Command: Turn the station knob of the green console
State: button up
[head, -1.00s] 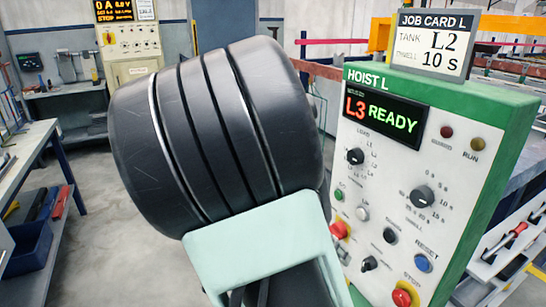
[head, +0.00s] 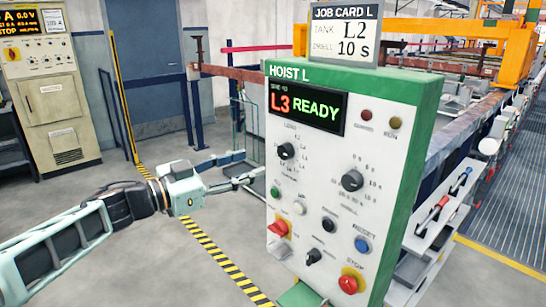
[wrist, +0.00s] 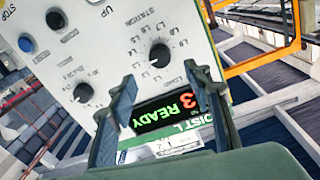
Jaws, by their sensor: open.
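The green console (head: 430,130), labelled HOIST L, stands right of centre in the head view. Its display (head: 305,112) reads L3 READY. The station knob (head: 286,151), round and black, sits below the display at the upper left of the panel. In the wrist view the panel is upside down, and the station knob (wrist: 160,55) shows just beyond and between the fingertips. My gripper (head: 250,166) is open and empty, left of the console, its fingers pointing at the panel. The wrist view shows both fingers (wrist: 160,79) apart, with a gap before the knob.
A dwell knob (head: 352,181), a blue reset button (head: 361,244) and a red stop button (head: 350,281) share the panel. A job card (head: 343,36) on top reads tank L2, dwell 10 s. Open floor lies left; a cream cabinet (head: 55,100) stands behind.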

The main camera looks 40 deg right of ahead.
aim_at(282, 154)
jog(key=d, duration=0.8)
jog(key=shift+d, duration=0.35)
jog(key=c, duration=1.1)
jog(key=shift+c, duration=0.2)
